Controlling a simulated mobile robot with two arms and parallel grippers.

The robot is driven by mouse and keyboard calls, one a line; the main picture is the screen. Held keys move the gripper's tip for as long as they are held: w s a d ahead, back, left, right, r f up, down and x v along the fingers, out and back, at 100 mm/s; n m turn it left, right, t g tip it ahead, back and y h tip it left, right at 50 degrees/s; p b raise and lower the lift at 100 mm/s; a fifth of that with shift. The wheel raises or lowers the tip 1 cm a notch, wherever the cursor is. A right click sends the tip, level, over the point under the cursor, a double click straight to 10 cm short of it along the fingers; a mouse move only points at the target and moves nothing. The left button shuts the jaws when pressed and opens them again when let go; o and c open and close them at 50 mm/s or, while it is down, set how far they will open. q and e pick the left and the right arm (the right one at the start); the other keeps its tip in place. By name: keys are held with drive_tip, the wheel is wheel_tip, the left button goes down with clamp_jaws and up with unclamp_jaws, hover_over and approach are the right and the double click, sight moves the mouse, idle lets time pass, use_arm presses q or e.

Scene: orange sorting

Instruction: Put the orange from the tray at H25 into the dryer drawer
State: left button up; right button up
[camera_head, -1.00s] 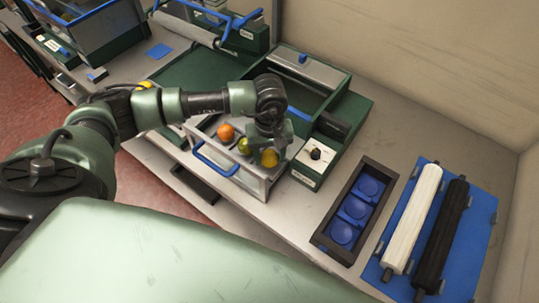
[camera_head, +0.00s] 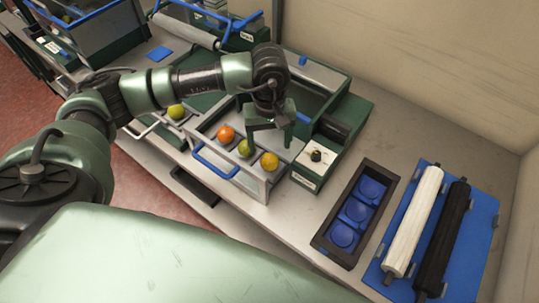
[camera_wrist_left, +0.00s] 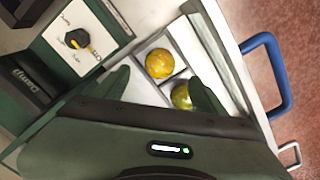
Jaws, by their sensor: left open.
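The open dryer drawer (camera_head: 256,187) has a blue handle and holds an orange fruit (camera_head: 226,133), a yellow-green fruit (camera_head: 244,148) and a yellow fruit (camera_head: 270,162) in a row. My left gripper (camera_head: 270,130) is open and empty above the drawer's back part, apart from the fruits. In the left wrist view, the yellow fruit (camera_wrist_left: 159,63) lies in its compartment beyond the open jaws, and the yellow-green fruit (camera_wrist_left: 182,96) is partly hidden by a finger. The dark tray (camera_head: 321,236) with blue cups stands to the right; its cups look empty. My right gripper is not seen.
A dial panel (camera_head: 315,155) stands just right of the drawer. Another yellow-green fruit (camera_head: 176,111) lies in a neighbouring drawer to the left. A white roller (camera_head: 414,222) and a black roller (camera_head: 442,240) lie on a blue board at the right. A wall bounds the back.

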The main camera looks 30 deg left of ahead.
sight(269, 158)
use_arm(q)
wheel_tip(269, 158, up, 6)
drive_tip(key=shift+f+b, duration=0.15)
drive_tip(key=shift+b, duration=0.5)
